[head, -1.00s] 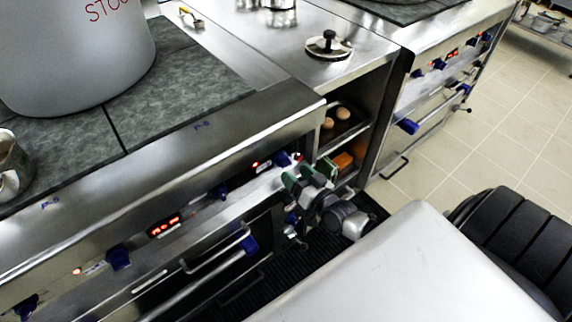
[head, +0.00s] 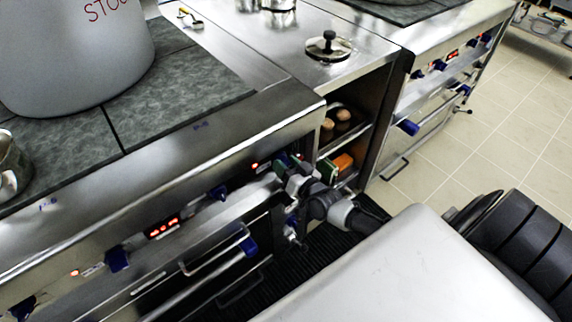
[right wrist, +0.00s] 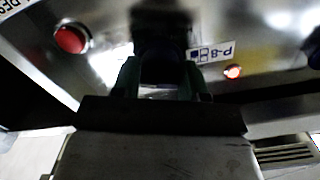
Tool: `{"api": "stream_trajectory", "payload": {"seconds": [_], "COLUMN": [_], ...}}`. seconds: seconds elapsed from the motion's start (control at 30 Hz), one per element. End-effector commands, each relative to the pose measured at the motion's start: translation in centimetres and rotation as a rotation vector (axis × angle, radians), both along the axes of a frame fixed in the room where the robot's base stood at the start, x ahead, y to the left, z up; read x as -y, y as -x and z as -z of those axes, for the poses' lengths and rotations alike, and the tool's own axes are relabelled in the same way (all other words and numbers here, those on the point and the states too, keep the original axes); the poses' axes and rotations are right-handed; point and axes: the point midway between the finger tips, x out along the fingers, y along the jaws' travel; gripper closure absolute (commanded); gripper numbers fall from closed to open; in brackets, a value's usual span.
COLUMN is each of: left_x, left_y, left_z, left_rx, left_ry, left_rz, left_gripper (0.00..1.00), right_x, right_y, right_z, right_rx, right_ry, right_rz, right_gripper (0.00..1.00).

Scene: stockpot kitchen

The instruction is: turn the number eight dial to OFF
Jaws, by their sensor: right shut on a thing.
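My right gripper (head: 284,164) is at the right end of the front control panel (head: 190,196). In the right wrist view its two green-edged fingers (right wrist: 160,82) are shut on a dark dial (right wrist: 160,48), one finger on each side. A "P-8" label (right wrist: 222,50) sits just to the right of this dial. In the head view the fingers hide the dial. Its pointer and the OFF mark cannot be made out. My left gripper is not in view.
Other blue dials (head: 218,192) and red displays (head: 163,227) line the panel. Oven handles (head: 215,250) stick out below it. A red round light (right wrist: 71,38) is left of the dial in the right wrist view. Open shelves (head: 345,135) lie to the right, and tiled floor beyond.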

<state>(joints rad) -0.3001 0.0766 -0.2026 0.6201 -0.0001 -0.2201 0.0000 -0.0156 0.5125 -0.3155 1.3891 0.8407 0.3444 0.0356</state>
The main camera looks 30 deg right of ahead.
Motion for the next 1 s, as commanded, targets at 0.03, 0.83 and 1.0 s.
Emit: {"api": "stream_trajectory", "payload": {"seconds": [0.03,0.83,1.0], "left_x": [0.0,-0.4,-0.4], "left_y": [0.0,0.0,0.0], "left_z": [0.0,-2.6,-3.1], "left_rx": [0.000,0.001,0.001], "left_ry": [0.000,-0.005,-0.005], "left_rz": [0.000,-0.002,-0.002], "left_gripper": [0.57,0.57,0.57], "right_x": [0.0,-0.1,-0.1], "right_y": [0.0,0.0,0.0], "right_z": [0.0,-0.2,-0.1], "right_rx": [0.000,0.034,0.047], "right_ry": [0.000,0.449,0.611], "right_rz": [0.000,0.001,0.000], "right_gripper": [0.80,0.80,0.80]}}
